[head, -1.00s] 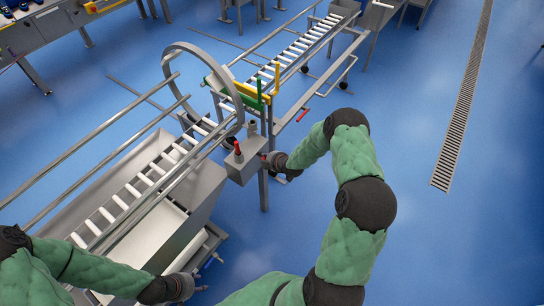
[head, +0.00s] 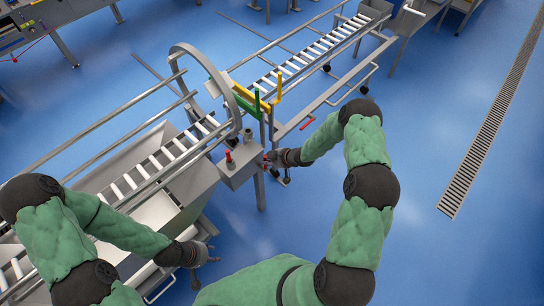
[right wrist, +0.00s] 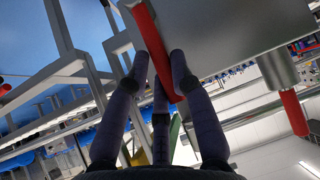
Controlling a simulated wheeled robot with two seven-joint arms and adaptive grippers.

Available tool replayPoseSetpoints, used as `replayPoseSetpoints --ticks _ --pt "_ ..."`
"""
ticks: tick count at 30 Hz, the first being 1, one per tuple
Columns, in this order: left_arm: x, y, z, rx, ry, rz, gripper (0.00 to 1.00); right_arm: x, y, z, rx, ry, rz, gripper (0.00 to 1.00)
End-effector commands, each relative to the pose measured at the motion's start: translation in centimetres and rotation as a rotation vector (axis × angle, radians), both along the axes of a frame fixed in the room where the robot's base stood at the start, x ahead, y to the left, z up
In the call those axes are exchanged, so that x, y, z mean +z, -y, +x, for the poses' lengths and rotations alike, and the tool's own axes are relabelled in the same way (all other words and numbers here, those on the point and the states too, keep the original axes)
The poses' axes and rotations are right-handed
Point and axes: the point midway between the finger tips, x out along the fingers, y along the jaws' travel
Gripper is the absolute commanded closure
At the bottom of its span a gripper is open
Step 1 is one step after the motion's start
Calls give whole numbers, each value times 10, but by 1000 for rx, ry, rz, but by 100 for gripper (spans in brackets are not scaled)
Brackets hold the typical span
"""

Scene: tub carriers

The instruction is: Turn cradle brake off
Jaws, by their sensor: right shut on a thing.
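A grey control box (head: 240,168) stands on a post beside the round cradle ring (head: 232,90). A red lever (right wrist: 153,48) sits on the side of the box, and the fingers of my right gripper (right wrist: 163,75) are closed around it. In the head view my right gripper (head: 273,159) is at the right side of the box and hides most of this lever. A second red handle (head: 229,157) stands on top of the box; a red handle with a grey base also shows in the right wrist view (right wrist: 294,112). My left gripper (head: 207,254) is empty, fingers spread, below the tub carrier.
A roller conveyor (head: 300,60) runs from the ring to the back right, with yellow (head: 254,90) and green (head: 257,105) guides near it. A metal trough (head: 130,185) with rails lies at left. A floor drain (head: 485,125) crosses the clear blue floor at right.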

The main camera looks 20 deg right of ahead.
Motion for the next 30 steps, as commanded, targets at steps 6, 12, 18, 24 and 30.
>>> replayPoseSetpoints --ticks 6,12,18,24,30 --pt "1 0 0 0 0 0 60 0 0 1 -4 -3 9 100" --pt "1 0 0 0 0 0 60 0 0 2 -4 -1 9 100" --pt "1 0 0 0 0 0 60 0 0 2 -4 -1 9 65" --pt "1 0 0 0 0 0 60 0 -1 1 -2 -3 9 65" --pt "1 0 0 0 0 0 60 8 4 -6 -4 -3 9 65"
